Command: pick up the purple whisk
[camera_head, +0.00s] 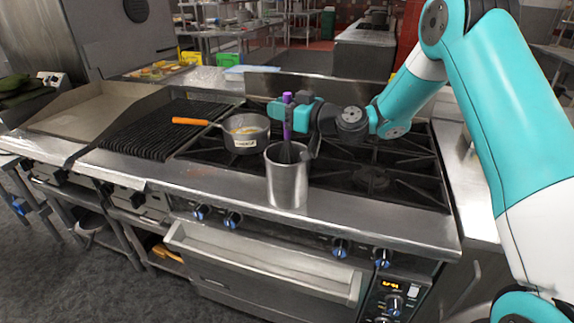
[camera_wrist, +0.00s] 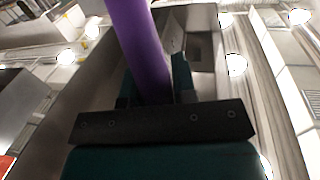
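The purple whisk (camera_head: 287,117) stands upright in a metal pot (camera_head: 286,178) at the front edge of the stove. Its lower end is hidden inside the pot. My gripper (camera_head: 291,112) is at the whisk's handle, above the pot's rim. In the wrist view the purple handle (camera_wrist: 138,45) runs between the two fingers of my gripper (camera_wrist: 155,85). The fingers look close around the handle, but whether they press on it is not clear.
A saucepan (camera_head: 246,133) with an orange handle sits on the burners left of the metal pot. A ribbed grill (camera_head: 150,125) is further left. Free burner grates (camera_head: 385,170) lie to the right. An oven drawer (camera_head: 265,262) is below.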

